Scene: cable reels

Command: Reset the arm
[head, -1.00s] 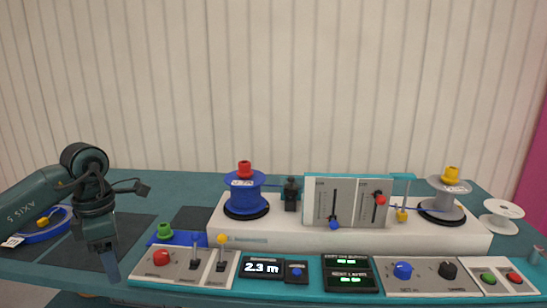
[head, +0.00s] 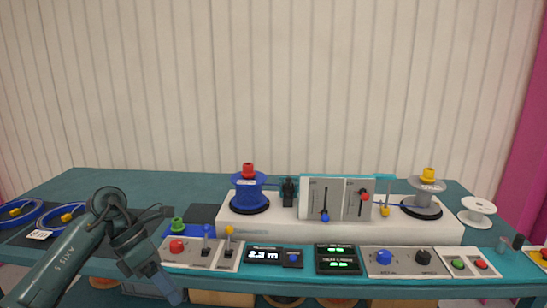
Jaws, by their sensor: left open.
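My left gripper (head: 170,289) hangs at the lower left of the head view, in front of the table's front edge and pointing down to the right. It holds nothing that I can see. The left control panel (head: 196,262) with a red button is just right of and behind it. My right gripper is not in the view.
A white platform (head: 350,233) carries a blue reel (head: 249,193) with a red knob, a slider panel (head: 335,198) and a grey reel (head: 424,196) with a yellow knob. A white empty spool (head: 477,212) lies right. Blue cable coils (head: 62,218) lie left. The back left table is clear.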

